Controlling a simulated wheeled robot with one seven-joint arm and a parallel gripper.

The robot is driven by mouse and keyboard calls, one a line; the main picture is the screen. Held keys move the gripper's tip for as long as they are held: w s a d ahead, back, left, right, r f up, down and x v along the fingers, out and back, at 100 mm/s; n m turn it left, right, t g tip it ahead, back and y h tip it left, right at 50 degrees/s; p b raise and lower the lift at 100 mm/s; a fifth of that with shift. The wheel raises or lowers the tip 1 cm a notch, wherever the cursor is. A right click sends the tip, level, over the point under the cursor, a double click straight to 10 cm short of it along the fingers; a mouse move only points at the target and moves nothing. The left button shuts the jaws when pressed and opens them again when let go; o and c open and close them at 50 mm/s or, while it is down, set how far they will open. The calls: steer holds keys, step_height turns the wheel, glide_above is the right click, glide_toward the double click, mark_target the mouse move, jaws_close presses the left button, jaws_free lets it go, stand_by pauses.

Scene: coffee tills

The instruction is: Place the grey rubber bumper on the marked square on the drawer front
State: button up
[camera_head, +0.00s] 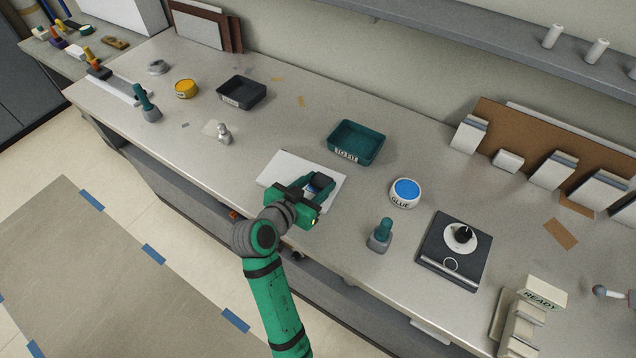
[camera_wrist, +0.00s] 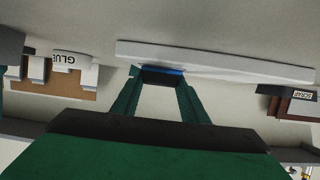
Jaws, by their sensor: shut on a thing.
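My gripper (camera_head: 319,186) is shut on the grey rubber bumper (camera_wrist: 162,79), a small dark block between the fingertips (camera_wrist: 160,85) in the wrist view. A blue strip shows along the bumper's far edge; I cannot tell whether it is on the bumper or on the panel. The white drawer front (camera_head: 284,167) lies flat on the bench under my gripper, and shows as a pale slab (camera_wrist: 235,68) in the wrist view. The bumper is close to the panel; whether they touch is unclear. The marked square cannot be made out, likely hidden by gripper and bumper.
A white glue pot (camera_head: 404,194) with a blue top stands right of the panel. Behind is a teal "TO FIT" tray (camera_head: 355,142). A teal-handled stamp-like tool (camera_head: 381,236) and a dark square device (camera_head: 455,250) stand farther right.

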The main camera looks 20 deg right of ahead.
steer(key=shift+f, duration=0.1)
steer(key=o, duration=1.1)
steer(key=shift+w, duration=0.1)
steer(key=shift+c, duration=0.2)
steer(key=shift+a, duration=0.15)
steer(key=v, duration=1.2)
